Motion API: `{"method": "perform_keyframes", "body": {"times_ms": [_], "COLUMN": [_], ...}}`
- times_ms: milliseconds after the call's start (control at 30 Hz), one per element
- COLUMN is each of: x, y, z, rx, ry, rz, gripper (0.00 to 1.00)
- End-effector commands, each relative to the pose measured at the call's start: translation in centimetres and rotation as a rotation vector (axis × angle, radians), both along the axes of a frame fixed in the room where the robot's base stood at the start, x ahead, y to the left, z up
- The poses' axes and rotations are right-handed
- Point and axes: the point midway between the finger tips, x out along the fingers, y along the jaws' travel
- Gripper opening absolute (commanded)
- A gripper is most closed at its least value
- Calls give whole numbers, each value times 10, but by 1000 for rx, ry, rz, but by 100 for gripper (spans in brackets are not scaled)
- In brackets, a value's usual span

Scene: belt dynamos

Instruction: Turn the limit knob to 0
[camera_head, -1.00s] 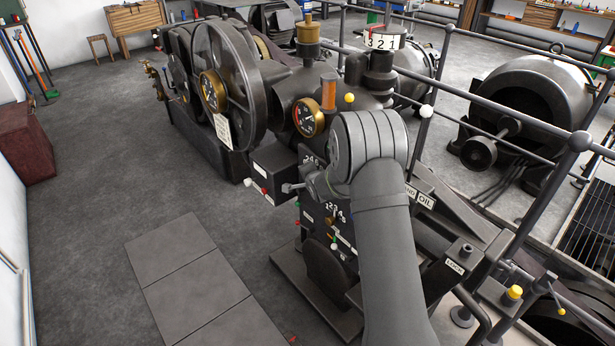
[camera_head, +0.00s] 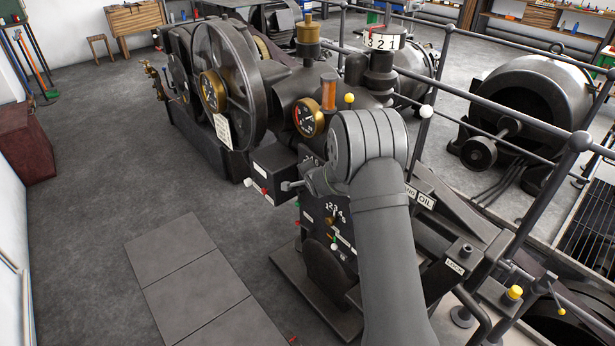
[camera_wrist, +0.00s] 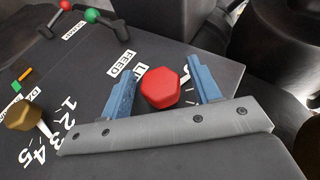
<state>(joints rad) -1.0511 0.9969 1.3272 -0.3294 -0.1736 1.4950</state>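A red six-sided knob (camera_wrist: 161,88) stands on the dark panel (camera_wrist: 225,72) in the wrist view. A white label beside it starts with "LI"; the rest is hidden behind the knob. My gripper (camera_wrist: 160,80) is open, with one blue finger on each side of the red knob. A narrow gap shows at the left finger and a wider one at the right. The knob's own scale is mostly hidden, so its setting cannot be read. In the head view my arm hides the red knob and my fingers.
A brass knob (camera_wrist: 22,116) with a numbered scale sits left of my gripper. A FEED label (camera_wrist: 119,62) lies between. Red and green ball levers (camera_wrist: 91,15) stand at the upper left.

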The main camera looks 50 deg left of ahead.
Motion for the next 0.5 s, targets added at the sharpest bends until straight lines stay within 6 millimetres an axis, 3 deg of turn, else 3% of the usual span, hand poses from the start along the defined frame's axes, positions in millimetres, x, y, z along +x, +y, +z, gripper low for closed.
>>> {"method": "perform_keyframes", "body": {"times_ms": [267, 500], "x": [-3, -17], "y": [-7, -36], "z": [5, 28], "rx": [-1, 0], "ry": [0, 0], "rz": [0, -1], "gripper": [57, 57]}}
